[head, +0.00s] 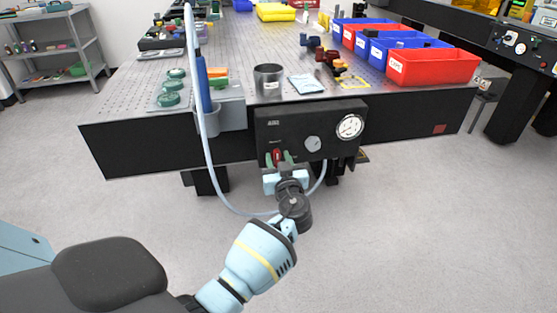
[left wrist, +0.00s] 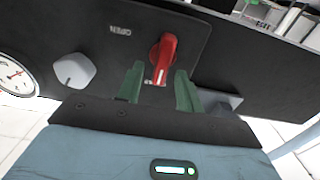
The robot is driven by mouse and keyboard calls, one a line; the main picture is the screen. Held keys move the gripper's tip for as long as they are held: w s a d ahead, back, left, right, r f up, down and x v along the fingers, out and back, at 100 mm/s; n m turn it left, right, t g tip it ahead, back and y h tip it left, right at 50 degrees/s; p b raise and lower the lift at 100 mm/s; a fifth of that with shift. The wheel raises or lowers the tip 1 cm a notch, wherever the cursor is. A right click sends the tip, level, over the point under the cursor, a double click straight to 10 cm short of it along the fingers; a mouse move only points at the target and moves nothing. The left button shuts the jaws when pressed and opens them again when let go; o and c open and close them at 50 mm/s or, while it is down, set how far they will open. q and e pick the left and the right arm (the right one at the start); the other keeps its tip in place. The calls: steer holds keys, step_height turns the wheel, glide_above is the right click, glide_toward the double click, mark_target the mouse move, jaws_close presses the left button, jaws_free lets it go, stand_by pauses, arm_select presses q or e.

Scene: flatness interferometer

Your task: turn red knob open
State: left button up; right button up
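The red knob (left wrist: 164,58) is a lever-shaped handle on a dark panel, with an OPEN label (left wrist: 120,30) beside it in the left wrist view. In the head view the knob (head: 277,156) shows small at the lower left of the black panel (head: 290,126). My left gripper (left wrist: 160,84) has its two green fingers apart, one on each side of the knob's lower end. I cannot tell whether they touch it. In the head view my left gripper (head: 278,160) is at the panel's lower left. My right gripper is not in view.
A grey knob (head: 313,144) and a round gauge (head: 349,127) sit to the right on the panel. A pale hose (head: 204,130) hangs in a loop past the panel and my left wrist. A metal cup (head: 268,80) and red and blue bins (head: 432,66) stand on the perforated table above.

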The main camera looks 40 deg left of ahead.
arm_select(q)
steer(key=shift+c, duration=0.5)
jaws_close()
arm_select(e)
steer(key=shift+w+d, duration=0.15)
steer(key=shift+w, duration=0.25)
